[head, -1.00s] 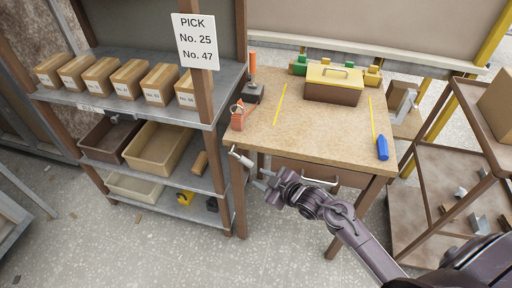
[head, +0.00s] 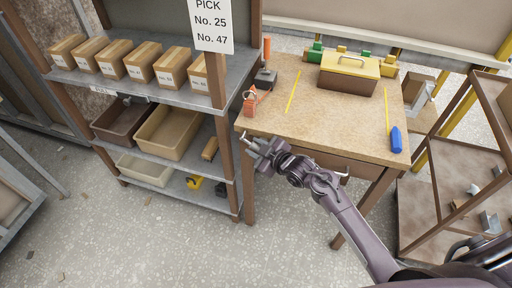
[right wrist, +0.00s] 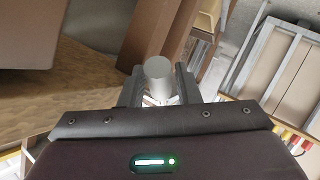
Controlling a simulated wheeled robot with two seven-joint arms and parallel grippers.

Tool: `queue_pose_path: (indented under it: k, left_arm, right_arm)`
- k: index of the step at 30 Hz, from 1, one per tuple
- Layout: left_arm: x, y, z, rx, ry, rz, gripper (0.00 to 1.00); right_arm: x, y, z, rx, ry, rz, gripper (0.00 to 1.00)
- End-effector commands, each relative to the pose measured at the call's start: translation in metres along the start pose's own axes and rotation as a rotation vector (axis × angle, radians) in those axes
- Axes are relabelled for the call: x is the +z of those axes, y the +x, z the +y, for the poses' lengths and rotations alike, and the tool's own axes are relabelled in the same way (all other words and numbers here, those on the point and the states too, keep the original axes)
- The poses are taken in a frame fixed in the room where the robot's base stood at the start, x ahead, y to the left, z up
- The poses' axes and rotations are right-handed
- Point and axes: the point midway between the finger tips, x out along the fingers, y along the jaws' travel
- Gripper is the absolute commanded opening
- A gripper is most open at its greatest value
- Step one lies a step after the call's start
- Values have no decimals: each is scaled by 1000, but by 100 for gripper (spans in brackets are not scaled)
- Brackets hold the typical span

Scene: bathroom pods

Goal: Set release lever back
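The release lever is a pale grey rod at the front left corner of the workbench (head: 330,128). In the head view its tip (head: 246,136) shows just beyond my right gripper (head: 256,147). In the right wrist view the lever's round grey end (right wrist: 158,72) lies between the two dark fingers of my right gripper (right wrist: 160,82). The fingers look open, with only narrow gaps beside the rod; whether they touch it is hard to tell. The lever's base is largely hidden. My left gripper is not in view.
An orange-red tool (head: 250,103) stands on the bench corner above the lever. A drawer handle (head: 343,172) is on the bench front, close to my right arm. The shelf unit (head: 160,95) with cartons and bins stands close on the left. A brown rack (head: 435,190) is at right.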

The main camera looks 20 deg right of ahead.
Motion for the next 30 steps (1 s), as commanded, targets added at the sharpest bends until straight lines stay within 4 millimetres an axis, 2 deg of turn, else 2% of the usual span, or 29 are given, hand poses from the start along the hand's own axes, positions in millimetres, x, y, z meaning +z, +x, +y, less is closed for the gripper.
queue_pose_path:
  k: [2,8,20,30]
  left_arm:
    - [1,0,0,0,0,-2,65]
    - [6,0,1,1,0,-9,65]
    - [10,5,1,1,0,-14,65]
    - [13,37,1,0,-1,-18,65]
  right_arm:
    - [0,0,0,0,0,0,27]
    - [0,0,0,0,1,0,1]
    - [2,1,-2,5,11,15,0]
    - [9,10,-9,47,94,154,0]
